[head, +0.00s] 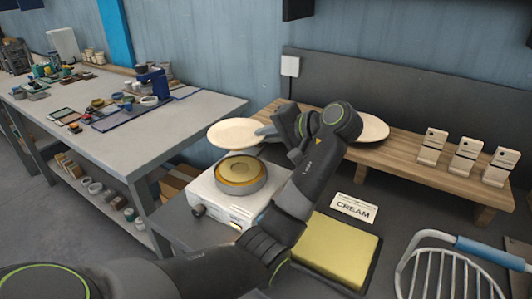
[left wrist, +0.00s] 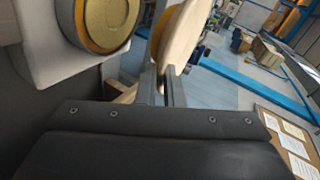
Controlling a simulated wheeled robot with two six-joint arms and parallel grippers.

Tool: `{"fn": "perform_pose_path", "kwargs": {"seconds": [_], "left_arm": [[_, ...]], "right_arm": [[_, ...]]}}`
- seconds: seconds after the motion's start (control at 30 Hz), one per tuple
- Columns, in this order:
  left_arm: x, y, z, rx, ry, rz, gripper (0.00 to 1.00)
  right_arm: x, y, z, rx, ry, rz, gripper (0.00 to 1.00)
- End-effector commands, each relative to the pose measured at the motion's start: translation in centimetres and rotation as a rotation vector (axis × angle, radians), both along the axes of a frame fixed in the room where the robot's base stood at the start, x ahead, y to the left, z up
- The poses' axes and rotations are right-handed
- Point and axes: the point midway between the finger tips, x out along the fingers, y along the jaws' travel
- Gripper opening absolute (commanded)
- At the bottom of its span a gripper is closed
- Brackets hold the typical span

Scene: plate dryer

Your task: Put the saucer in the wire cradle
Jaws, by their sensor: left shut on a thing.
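My left gripper (head: 266,131) is shut on the rim of a cream saucer (head: 234,133), holding it out to the left above the white appliance's back edge. In the left wrist view, my gripper fingers (left wrist: 162,88) pinch the saucer (left wrist: 182,38), which shows nearly edge-on. A wire cradle (head: 450,268) with a blue grip stands at the lower right, partly cut off by the frame. No plate shows in its visible part. My right gripper is not in view.
A white appliance (head: 208,200) with a round golden top (head: 240,176) stands below the saucer. A second cream plate (head: 373,129) is on the wooden bench (head: 400,150), with three pale blocks (head: 466,158). A yellow pad (head: 338,250) lies by a CREAM label (head: 353,208).

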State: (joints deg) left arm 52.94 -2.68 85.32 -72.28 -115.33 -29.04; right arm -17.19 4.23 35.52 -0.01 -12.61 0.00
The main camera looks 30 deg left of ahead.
Motion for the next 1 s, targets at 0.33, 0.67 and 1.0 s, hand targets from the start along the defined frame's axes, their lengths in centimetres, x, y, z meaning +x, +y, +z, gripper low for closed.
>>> {"fn": "perform_pose_path", "kwargs": {"seconds": [0.33,0.67,1.0], "left_arm": [[0.0,0.0,2.3,0.001,0.001,0.0,0.0],[0.0,-0.1,1.6,0.0,0.0,-0.054,0.0],[-0.5,-1.5,-1.2,0.0,-0.004,-0.505,0.0]], "right_arm": [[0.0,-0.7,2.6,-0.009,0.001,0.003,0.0],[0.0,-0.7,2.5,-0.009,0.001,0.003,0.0],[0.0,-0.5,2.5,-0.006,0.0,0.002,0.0]]}}
